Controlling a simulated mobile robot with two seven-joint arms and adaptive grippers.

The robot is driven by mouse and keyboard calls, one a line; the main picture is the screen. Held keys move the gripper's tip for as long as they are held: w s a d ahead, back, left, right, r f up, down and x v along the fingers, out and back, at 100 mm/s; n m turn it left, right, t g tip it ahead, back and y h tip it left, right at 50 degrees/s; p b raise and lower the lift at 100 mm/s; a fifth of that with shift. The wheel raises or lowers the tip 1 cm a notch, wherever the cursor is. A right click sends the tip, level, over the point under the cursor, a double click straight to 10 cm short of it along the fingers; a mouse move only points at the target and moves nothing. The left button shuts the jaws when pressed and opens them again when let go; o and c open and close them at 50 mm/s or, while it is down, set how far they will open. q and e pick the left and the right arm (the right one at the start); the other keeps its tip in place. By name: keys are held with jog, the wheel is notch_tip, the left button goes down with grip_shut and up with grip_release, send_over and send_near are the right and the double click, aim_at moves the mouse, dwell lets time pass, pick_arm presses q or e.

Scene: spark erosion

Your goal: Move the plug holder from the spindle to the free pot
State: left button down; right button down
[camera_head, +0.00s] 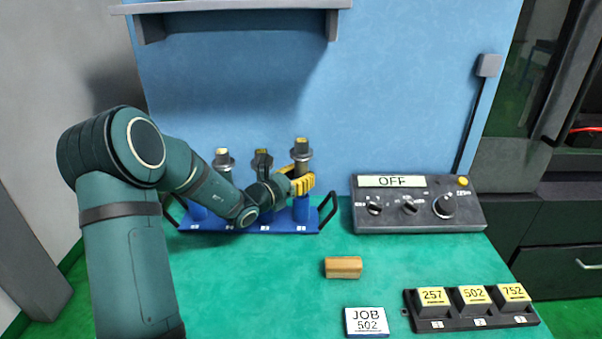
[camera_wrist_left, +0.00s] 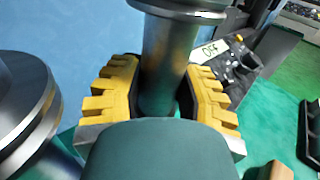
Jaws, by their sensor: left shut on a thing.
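The holder is upright over the rightmost blue pot (camera_head: 301,211) of the blue rack (camera_head: 270,227). I cannot tell whether it is seated in the pot. In the left wrist view the fingers (camera_wrist_left: 160,88) flank the shiny shank of the holder (camera_wrist_left: 168,50). Two other holders stand in the rack to the left, one grey (camera_head: 222,158) and one dark (camera_head: 262,160). No spindle is identifiable. My right gripper is out of view.
A control box (camera_head: 415,212) reading OFF stands right of the rack. A wooden block (camera_head: 343,267), a JOB 502 card (camera_head: 366,321) and a black tray (camera_head: 452,322) with blocks 257, 502 and 752 lie in front. A shelf (camera_head: 235,5) hangs above. The green table (camera_head: 250,285) is clear at front left.

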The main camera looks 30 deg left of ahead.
aim_at(296, 152)
pick_arm(q)
jog(key=shift+f, duration=0.2)
dwell(0.4)
jog(key=shift+f, duration=1.05)
jog(key=c, duration=0.6)
grip_release()
jog(key=shift+o, duration=0.2)
jog(key=shift+f, duration=0.1)
notch_tip(296, 152, up, 10)
jog(key=shift+r, duration=0.1)
